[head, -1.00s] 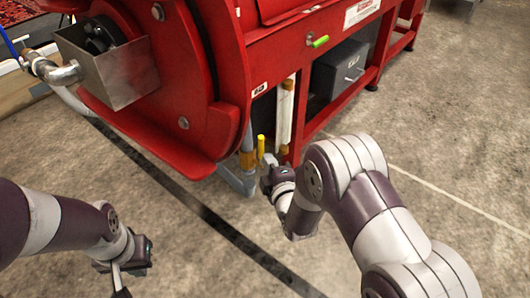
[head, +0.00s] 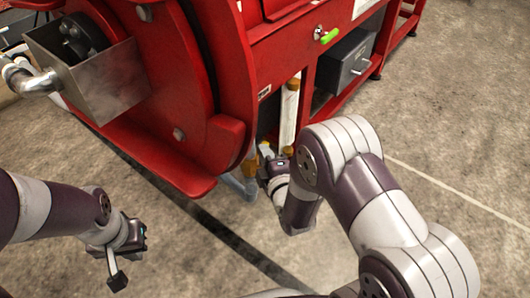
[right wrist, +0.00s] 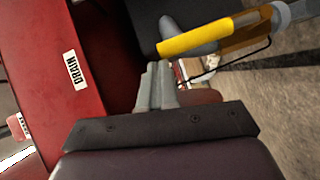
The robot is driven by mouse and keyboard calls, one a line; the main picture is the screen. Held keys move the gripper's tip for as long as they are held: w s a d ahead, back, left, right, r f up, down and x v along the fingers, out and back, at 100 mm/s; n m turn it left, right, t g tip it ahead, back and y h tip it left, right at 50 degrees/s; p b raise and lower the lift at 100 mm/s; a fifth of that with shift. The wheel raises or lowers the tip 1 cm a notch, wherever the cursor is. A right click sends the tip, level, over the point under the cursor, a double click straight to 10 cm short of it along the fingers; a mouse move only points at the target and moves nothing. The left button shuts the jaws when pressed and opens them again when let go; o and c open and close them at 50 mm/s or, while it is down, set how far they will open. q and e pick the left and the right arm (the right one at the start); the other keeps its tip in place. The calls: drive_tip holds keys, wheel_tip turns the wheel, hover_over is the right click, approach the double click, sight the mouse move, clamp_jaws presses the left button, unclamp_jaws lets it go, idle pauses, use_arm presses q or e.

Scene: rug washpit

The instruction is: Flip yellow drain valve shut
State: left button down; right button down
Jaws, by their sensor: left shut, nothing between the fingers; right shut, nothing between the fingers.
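The yellow drain valve handle (right wrist: 205,38) shows in the right wrist view as a long lever on a pipe fitting (right wrist: 285,14), slanting across the top. My right gripper (right wrist: 160,72) is shut and empty, its grey fingertips close below the handle's free end. I cannot tell whether they touch it. In the head view my right gripper (head: 266,160) is low at the red machine, by the grey drain pipe (head: 240,184), and the handle is mostly hidden there. My left gripper (head: 118,280) is shut and empty, low at the left, away from the valve.
The red machine (head: 220,150) has a white DRAIN label (right wrist: 75,70) beside the valve. A white vertical pipe (head: 289,115) stands just right of it. A green lever (head: 329,36) and a grey box (head: 345,65) are farther up. The concrete floor in front is clear.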

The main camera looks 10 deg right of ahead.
drive_tip(key=w+d+f+m+g+y+p, duration=0.3)
drive_tip(key=w+d+f+m+g+p, duration=0.3)
drive_tip(key=w+d+p, duration=0.3)
drive_tip(key=shift+w+d+f+m+y+p, duration=0.4)
drive_tip(key=shift+d+m+p, duration=0.4)
drive_tip(key=shift+d+p, duration=0.65)
drive_tip(key=shift+d+f, duration=0.1)
drive_tip(key=shift+d, duration=0.15)
drive_tip(key=shift+s, duration=0.1)
